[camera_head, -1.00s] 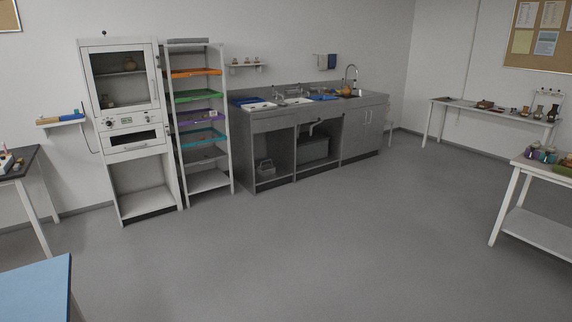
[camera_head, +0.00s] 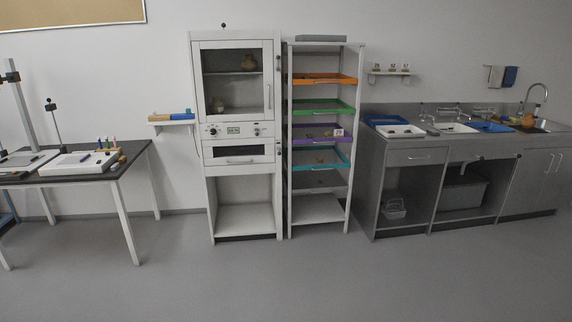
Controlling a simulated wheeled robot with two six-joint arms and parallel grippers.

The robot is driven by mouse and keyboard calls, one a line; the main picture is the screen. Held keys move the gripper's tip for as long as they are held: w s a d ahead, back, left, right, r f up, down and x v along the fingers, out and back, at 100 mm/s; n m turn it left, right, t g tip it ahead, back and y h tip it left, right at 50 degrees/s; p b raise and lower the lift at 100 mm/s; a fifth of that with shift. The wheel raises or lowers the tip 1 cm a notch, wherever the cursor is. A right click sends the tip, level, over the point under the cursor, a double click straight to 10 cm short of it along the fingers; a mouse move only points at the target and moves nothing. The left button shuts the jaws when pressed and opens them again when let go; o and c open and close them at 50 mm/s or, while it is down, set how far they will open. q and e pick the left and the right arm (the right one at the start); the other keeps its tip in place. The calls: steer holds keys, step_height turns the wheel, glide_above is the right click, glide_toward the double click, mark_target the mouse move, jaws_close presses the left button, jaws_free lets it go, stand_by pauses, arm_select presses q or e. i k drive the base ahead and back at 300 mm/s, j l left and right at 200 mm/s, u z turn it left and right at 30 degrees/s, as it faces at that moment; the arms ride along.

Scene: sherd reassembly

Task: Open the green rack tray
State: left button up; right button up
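The green rack tray (camera_head: 321,107) is in a tall open rack (camera_head: 289,170) near the middle of the camera_head view. It sits below an orange tray (camera_head: 324,79) and above a purple tray (camera_head: 309,139) and a teal tray (camera_head: 318,167). All of these trays appear level in the rack. I cannot tell from here whether the green tray is slid out at all. Neither of my grippers is in view.
A white cabinet with a glass door (camera_head: 236,78) stands directly left of the rack. A grey sink counter (camera_head: 412,155) stands directly right. A dark-topped table (camera_head: 93,172) is at the left. The grey floor (camera_head: 300,280) in front of the rack is clear.

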mark_target(349, 110)
steer(key=i+j, duration=0.1)
steer(key=i, duration=0.55)
steer(key=i+z, duration=0.15)
steer(key=i, duration=0.5)
steer(key=i+j, duration=0.2)
steer(key=i, duration=0.45)
steer(key=z, duration=0.05)
